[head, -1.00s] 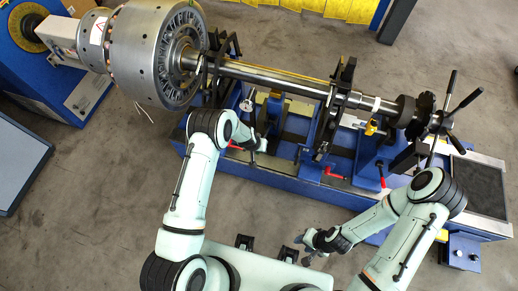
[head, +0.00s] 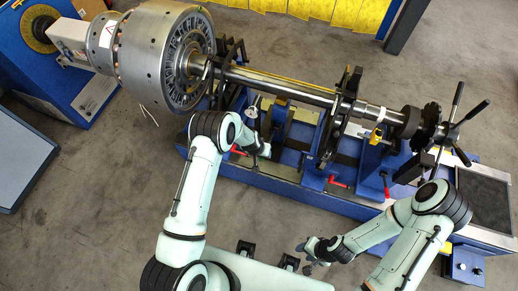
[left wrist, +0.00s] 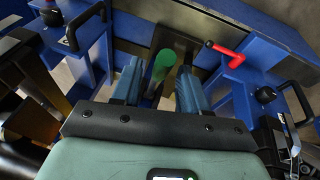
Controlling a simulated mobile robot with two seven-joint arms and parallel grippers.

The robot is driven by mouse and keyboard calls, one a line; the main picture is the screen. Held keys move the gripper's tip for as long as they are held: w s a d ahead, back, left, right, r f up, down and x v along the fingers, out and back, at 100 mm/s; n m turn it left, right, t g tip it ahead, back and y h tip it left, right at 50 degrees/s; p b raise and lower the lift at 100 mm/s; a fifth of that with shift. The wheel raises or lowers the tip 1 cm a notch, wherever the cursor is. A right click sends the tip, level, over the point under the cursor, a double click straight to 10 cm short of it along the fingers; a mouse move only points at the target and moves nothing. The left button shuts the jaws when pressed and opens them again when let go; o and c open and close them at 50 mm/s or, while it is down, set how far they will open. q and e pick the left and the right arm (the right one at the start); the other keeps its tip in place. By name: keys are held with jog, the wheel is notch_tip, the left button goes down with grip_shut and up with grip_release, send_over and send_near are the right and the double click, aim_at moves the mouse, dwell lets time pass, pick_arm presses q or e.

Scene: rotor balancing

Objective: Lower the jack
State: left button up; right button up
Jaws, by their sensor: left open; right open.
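A green-ended rod (left wrist: 158,68), which looks like the jack's handle, stands between the fingers of my left gripper (left wrist: 158,88) in the left wrist view. The fingers are open on either side of it, and I cannot tell whether either touches it. In the head view my left gripper (head: 263,149) is low at the near side of the blue machine, its fingers too small to make out. The jack's body cannot be told apart there. My right gripper (head: 311,256) is open and empty, above the floor in front of the machine.
A long shaft (head: 285,85) with a large metal rotor (head: 165,55) lies across the blue machine bed (head: 320,197). Red-handled levers stick out nearby, one (left wrist: 224,54) right of the green rod. A spoked handwheel (head: 452,125) is at right. Grey floor (head: 100,215) is free at left.

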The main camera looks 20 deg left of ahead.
pick_arm(q)
jog(key=v, duration=1.2)
jog(key=shift+w, duration=0.1)
jog(key=s+f+n+g, duration=0.1)
jog(key=s+f, duration=0.4)
jog(key=s, duration=0.3)
jog(key=s+f+n+g, duration=0.1)
jog(key=s+f+g, duration=0.1)
jog(key=s+f, duration=0.5)
jog(key=s+d+h, duration=0.1)
jog(key=s, duration=0.6)
jog(key=s+d+r+n+g, duration=0.1)
jog(key=s+d, duration=0.1)
jog(key=s, duration=0.6)
jog(key=shift+d+r+h, duration=0.25)
jog(key=shift+r+h, duration=0.1)
jog(key=shift+h, duration=0.05)
